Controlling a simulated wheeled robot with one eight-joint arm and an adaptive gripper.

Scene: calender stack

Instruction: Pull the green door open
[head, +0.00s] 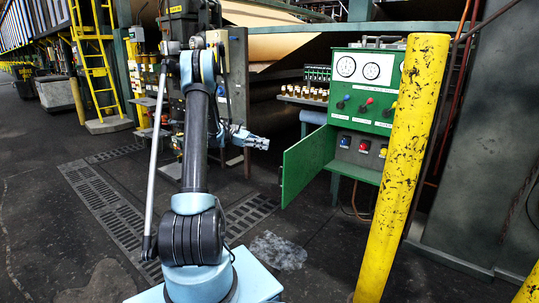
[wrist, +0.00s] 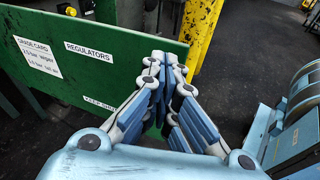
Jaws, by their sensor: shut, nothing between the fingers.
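The green door (head: 308,165) stands swung out from the green cabinet (head: 368,70), with its free edge toward the left. In the wrist view the door (wrist: 120,68) fills the upper left, its face bearing white labels such as "REGULATORS". My gripper (head: 262,143) is shut and empty, left of the door's free edge in the head view. In the wrist view my gripper's closed fingers (wrist: 165,60) overlap the door's right part; I cannot tell whether they touch it.
A scratched yellow post (head: 405,160) stands in front of the cabinet's right side. The cabinet's lower opening shows coloured buttons (head: 364,145). Small bottles (head: 303,93) sit on a shelf left of it. Dark floor (head: 310,265) below the door is clear.

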